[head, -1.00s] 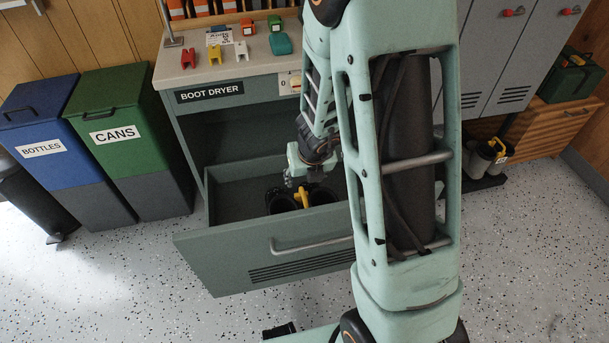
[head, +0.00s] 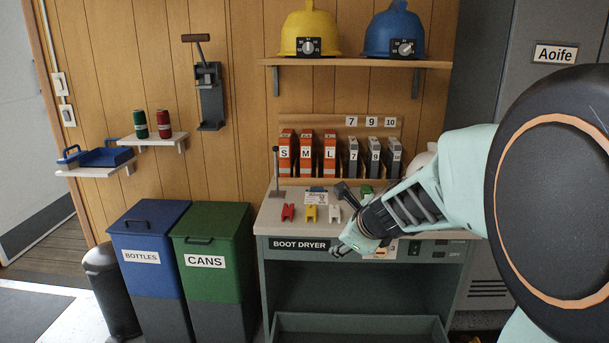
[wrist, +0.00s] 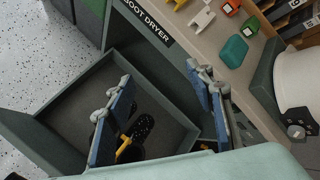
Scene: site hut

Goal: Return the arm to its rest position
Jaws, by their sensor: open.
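My gripper (head: 347,243) is in front of the boot dryer's counter edge in the head view, partly over its label. In the wrist view its two blue-padded fingers (wrist: 160,82) are spread wide, with nothing between them. Below, the boot dryer drawer (wrist: 62,128) stands open. Dark boots (wrist: 143,130) with a yellow clip (wrist: 123,146) lie in it, partly hidden by the left finger. The drawer's edge (head: 350,323) shows at the bottom of the head view.
The counter (head: 272,222) holds red, yellow and white clips, and a teal item (wrist: 234,50) shows in the wrist view. Blue bottles bin (head: 145,262) and green cans bin (head: 215,270) stand left. A shelf (head: 350,62) with helmets is above.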

